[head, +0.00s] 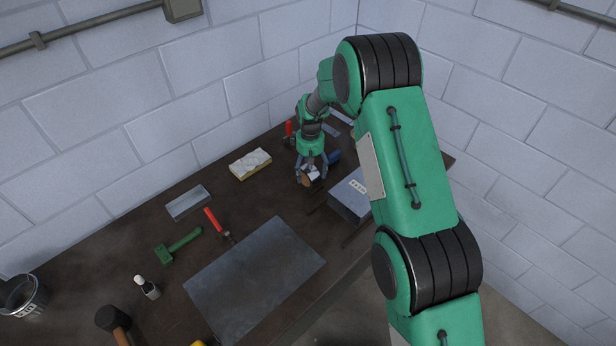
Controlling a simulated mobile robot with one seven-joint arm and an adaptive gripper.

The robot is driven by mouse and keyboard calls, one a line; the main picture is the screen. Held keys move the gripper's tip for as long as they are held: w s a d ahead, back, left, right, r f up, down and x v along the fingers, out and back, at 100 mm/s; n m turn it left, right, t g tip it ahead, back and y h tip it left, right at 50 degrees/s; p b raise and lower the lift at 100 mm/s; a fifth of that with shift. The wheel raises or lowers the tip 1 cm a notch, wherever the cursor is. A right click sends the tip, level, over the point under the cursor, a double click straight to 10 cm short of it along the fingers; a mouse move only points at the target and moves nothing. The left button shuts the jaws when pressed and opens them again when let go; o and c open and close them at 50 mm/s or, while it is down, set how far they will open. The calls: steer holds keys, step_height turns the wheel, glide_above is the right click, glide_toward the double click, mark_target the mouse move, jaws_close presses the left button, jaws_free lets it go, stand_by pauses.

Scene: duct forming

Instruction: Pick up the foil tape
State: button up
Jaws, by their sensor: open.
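The foil tape (313,172) appears as a small silvery shape with a brown part, low on the dark workbench toward its far end. My gripper (311,179) points down right over it, with its fingers apart on either side of the silvery shape. The fingers hide part of the tape. I cannot tell whether either finger touches it.
A blue object (334,157) lies close behind my gripper, and a grey-blue box (349,197) stands to its right.

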stand_by(0.4)
steer(key=c, duration=1.4)
steer(key=shift+r, duration=0.15)
steer(key=shift+r, duration=0.75)
step_height(320, 180, up, 2)
steer(key=shift+r, duration=0.1)
steer(key=s+d, duration=0.1)
steer(key=s, duration=0.4)
steer(key=s+d, duration=0.2)
steer(key=s, duration=0.3)
steer(key=s+d+r, duration=0.1)
steer(key=s, duration=0.4)
steer(key=shift+s+d, duration=0.15)
steer(key=shift+s, duration=0.1)
